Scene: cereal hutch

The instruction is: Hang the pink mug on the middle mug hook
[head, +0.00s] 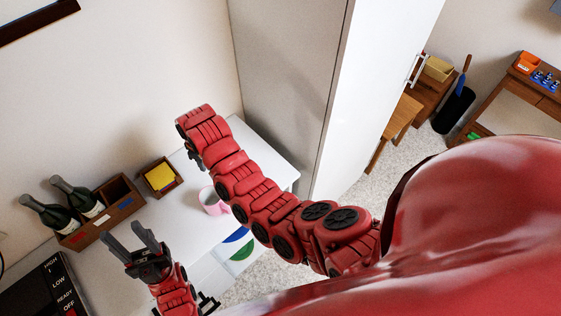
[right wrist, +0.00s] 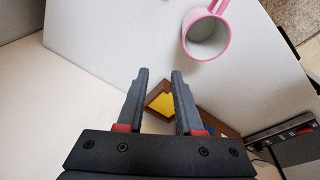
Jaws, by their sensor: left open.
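The pink mug (head: 211,202) stands on the white counter, partly covered by my right arm in the head view. In the right wrist view the pink mug (right wrist: 206,37) is at the top right, its mouth towards the camera and its handle at the top. My right gripper (right wrist: 160,73) is open and empty, apart from the mug. In the head view it is mostly hidden behind its own arm. My left gripper (head: 122,232) is open and empty at the lower left, over the counter. No mug hooks can be made out in either view.
A wooden box holding dark bottles (head: 75,196) stands along the wall. A small wooden box with a yellow item (head: 160,177) is beside it. A dark labelled panel (head: 52,287) is at lower left. A tall white cabinet (head: 345,110) borders the counter on the right.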

